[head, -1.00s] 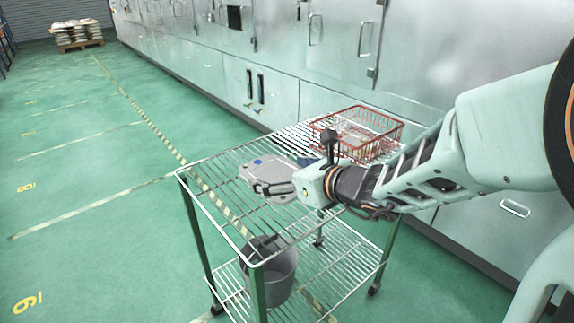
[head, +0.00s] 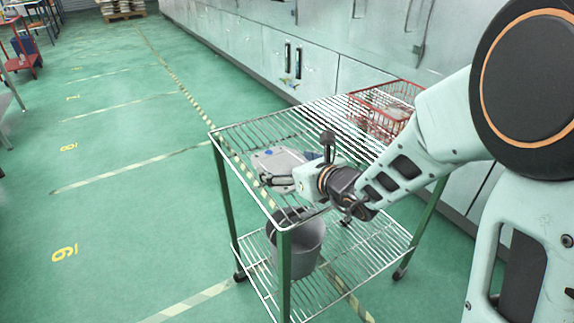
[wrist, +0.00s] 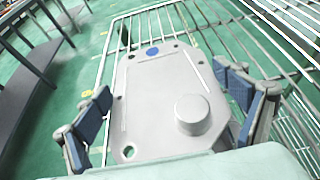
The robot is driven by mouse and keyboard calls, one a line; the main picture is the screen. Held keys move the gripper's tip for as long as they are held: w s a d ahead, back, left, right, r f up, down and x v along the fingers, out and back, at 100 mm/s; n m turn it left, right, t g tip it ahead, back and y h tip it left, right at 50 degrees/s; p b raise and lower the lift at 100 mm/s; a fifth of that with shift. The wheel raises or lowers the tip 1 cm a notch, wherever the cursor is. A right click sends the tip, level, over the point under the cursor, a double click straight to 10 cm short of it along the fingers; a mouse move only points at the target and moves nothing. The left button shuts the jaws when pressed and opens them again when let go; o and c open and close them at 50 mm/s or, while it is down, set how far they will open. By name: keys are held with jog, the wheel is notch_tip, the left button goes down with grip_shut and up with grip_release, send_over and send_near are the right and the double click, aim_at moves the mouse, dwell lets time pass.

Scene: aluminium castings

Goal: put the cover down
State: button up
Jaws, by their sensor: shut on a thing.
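The cover (head: 279,160) is a flat grey metal plate with a blue dot. In the wrist view the cover (wrist: 150,95) also shows a round raised boss and small holes near its edges. My gripper (head: 272,180) is shut on the cover, with a blue-padded finger at each side of it in the wrist view. The cover is over the left part of the wire cart's top shelf (head: 330,120) and looks about level. I cannot tell whether it touches the wires. Its underside is hidden.
A red wire basket (head: 385,108) stands at the far right of the top shelf. A grey bucket (head: 300,245) stands on the lower shelf (head: 365,250). Metal cabinets (head: 340,60) line the wall behind the cart. Bare wires show around the cover, and green floor lies open left.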

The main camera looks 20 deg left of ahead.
jog(key=o, duration=1.2)
jog(key=shift+o, duration=0.2)
jog(key=shift+s+d+r, duration=0.15)
jog(key=shift+d+r, duration=0.1)
jog(key=p+v, duration=0.2)
jog(key=v, duration=0.9)
jog(key=shift+s+d, duration=0.1)
jog(key=shift+d, duration=0.1)
